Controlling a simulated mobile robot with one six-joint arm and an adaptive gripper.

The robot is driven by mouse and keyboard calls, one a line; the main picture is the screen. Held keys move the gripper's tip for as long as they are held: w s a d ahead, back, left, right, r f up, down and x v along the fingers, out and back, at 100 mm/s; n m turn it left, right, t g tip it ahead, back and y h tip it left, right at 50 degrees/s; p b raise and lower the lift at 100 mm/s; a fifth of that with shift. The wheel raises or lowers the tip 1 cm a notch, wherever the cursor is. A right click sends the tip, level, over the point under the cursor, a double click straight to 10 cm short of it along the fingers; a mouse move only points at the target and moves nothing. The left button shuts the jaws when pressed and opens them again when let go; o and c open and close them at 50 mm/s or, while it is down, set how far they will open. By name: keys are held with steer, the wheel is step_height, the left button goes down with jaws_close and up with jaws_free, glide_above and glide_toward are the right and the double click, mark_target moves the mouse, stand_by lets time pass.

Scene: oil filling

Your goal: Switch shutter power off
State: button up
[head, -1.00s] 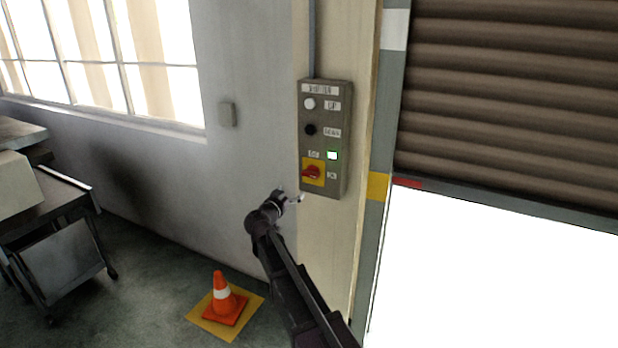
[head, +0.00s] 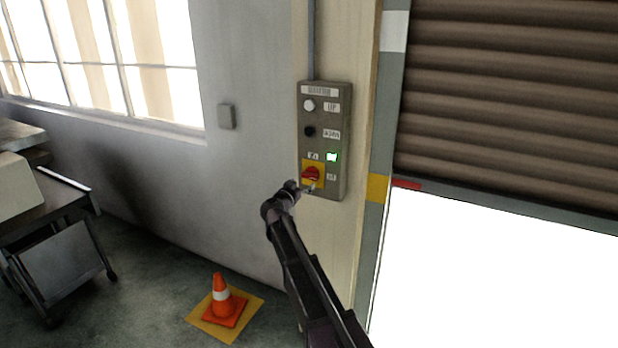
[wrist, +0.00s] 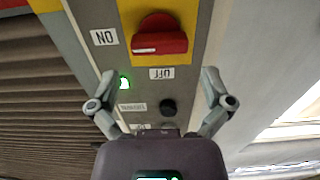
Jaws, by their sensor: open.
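The shutter control panel (head: 340,120) is a grey box on the wall post. Its red rotary power switch (head: 311,174) sits on a yellow plate near the bottom. A green lamp (head: 332,157) above it is lit. In the wrist view the red switch (wrist: 159,36) lies beyond my fingertips, with an ON label (wrist: 104,37) to its left and an OFF label (wrist: 161,73) just below it. My gripper (wrist: 182,82) is open, its two fingers apart with nothing between them. In the head view my gripper (head: 308,188) is at the panel's lower edge, close to the switch; contact cannot be told.
A white button (head: 309,106) and a black button (head: 310,131) sit higher on the panel. The rolling shutter (head: 510,100) is partly raised at right. A traffic cone (head: 222,300) stands on the floor left of my arm. A cart (head: 60,250) is at far left.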

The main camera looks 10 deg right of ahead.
mark_target(308, 177)
steer(key=shift+x, duration=3.05)
steer(key=c, duration=0.8)
steer(key=shift+a, duration=0.15)
